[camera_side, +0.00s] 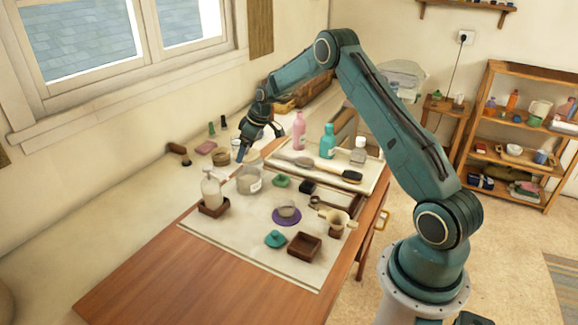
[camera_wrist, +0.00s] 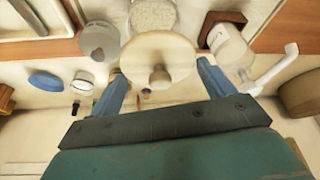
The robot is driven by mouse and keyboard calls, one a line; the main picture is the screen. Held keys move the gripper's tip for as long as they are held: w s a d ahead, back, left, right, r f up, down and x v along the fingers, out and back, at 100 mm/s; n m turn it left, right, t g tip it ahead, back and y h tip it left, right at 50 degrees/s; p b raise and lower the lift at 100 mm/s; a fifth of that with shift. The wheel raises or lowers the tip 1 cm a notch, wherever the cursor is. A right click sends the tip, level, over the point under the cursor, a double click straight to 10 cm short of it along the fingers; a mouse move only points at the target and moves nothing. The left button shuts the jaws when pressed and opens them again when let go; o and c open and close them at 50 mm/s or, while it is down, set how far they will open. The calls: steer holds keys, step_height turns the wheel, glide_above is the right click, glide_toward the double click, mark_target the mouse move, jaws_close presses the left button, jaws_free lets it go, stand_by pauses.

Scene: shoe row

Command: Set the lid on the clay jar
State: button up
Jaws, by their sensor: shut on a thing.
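A round cream lid with a small knob (camera_wrist: 158,50) is held between the two blue fingers of my gripper (camera_wrist: 163,88) in the wrist view. The fingers are at opposite sides of its rim. In the side view my gripper (camera_side: 258,143) hangs above the back of the counter. An open, see-through jar with pale contents and a white label (camera_side: 249,180) stands just in front of and below it; I take this as the clay jar. Its grainy pale top (camera_wrist: 153,13) shows beyond the lid in the wrist view, partly covered.
A pump bottle (camera_side: 211,188) in a brown tray stands left of the jar and shows close right of my gripper (camera_wrist: 230,48). Tall bottles and brushes stand or lie on the right tray (camera_side: 310,170).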

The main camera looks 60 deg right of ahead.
mark_target(249, 154)
steer(key=shift+w+f, duration=0.1)
steer(key=shift+f, duration=0.1)
steer(key=shift+f, duration=2.15)
steer(key=shift+f, duration=1.15)
stand_by(0.9)
steer(key=o, duration=0.9)
steer(key=v, duration=1.3)
steer(key=shift+s+r, duration=0.25)
steer(key=shift+r, duration=0.05)
